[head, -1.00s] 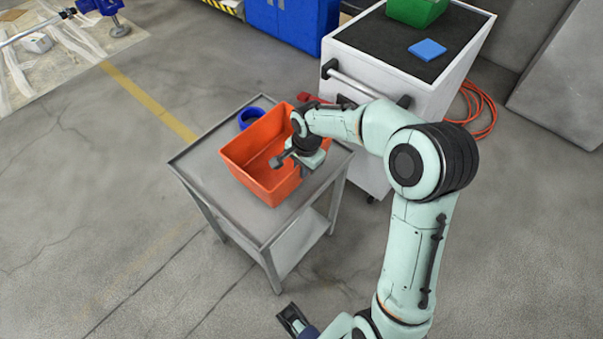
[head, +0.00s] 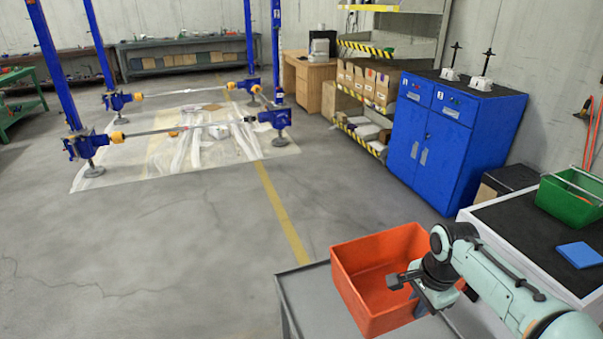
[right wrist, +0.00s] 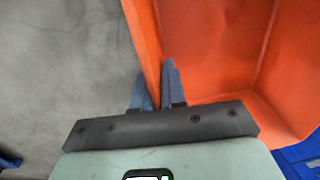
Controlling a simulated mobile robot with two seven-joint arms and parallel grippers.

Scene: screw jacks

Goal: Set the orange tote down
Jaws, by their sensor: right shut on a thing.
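The orange tote (head: 357,300) appears at the near corner of a grey table (head: 303,291) in the head view. It is open at the top, and the inside that shows is empty. I cannot tell whether its base touches the tabletop. My right gripper (head: 412,289) is at the tote's near right side. In the right wrist view, its two blue-grey fingers (right wrist: 158,83) straddle one wall of the tote (right wrist: 215,50), shut on it. My left gripper is not in view.
A white cart with a dark top (head: 520,237) stands close at right, holding a green bin (head: 568,204) and a blue block (head: 580,255). A blue cabinet (head: 440,150) stands behind. Open floor (head: 150,260) lies to the left.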

